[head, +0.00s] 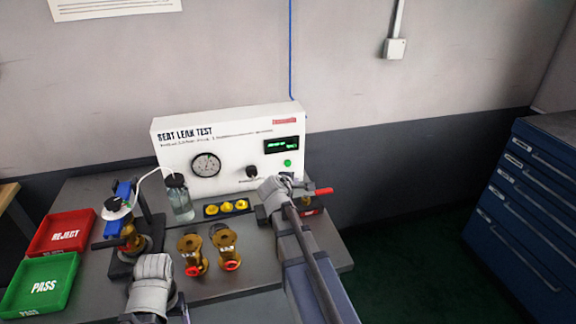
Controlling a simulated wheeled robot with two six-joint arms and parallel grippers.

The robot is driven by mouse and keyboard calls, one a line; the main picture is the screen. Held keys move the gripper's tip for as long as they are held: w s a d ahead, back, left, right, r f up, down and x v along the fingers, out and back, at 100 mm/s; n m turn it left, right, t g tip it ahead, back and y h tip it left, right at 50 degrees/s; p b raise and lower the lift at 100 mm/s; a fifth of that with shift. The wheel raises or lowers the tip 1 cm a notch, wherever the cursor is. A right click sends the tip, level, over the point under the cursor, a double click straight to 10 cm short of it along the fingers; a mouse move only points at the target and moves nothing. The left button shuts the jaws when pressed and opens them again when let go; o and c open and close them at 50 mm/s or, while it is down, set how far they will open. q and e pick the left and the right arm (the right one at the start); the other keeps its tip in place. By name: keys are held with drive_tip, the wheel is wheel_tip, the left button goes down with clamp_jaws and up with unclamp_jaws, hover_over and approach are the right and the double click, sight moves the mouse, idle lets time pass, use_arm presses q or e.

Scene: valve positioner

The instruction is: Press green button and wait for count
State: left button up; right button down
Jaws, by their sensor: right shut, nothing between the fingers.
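The green button (287,163) is on the right part of the front of the white SEAT LEAK TEST panel (228,122). A dark display (281,145) with small green text, too small to read, sits just above it. My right gripper (277,188) is shut and empty, in front of the panel's lower right and a little below the button in the picture. The button shows clear of it; I cannot tell the depth gap. My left gripper (153,275) is low at the front left of the bench; its fingers cannot be made out clearly.
A gauge (206,165), black knob (252,171) and water bottle (180,200) stand left of my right gripper. Two brass valves (192,252) (228,248) stand mid-bench. A clamped valve with blue positioner (125,197), red REJECT tray (62,231) and green PASS tray (41,284) are left.

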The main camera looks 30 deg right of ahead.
drive_tip(key=shift+w+d, duration=0.3)
drive_tip(key=shift+w, duration=0.85)
drive_tip(key=shift+w+d, duration=0.25)
drive_tip(key=shift+w, duration=0.85)
drive_tip(key=shift+w+d, duration=0.3)
drive_tip(key=shift+w, duration=0.85)
drive_tip(key=shift+w, duration=0.1)
drive_tip(key=shift+w+d, duration=0.1)
drive_tip(key=shift+w, duration=0.25)
drive_tip(key=shift+w+d, duration=0.1)
drive_tip(key=shift+w, duration=0.3)
drive_tip(key=shift+s, duration=0.15)
drive_tip(key=shift+s+a, duration=0.25)
drive_tip(key=shift+s, duration=0.45)
drive_tip(key=s, duration=0.2)
drive_tip(key=s+a, duration=0.1)
drive_tip(key=s, duration=0.2)
drive_tip(key=shift+a, duration=0.1)
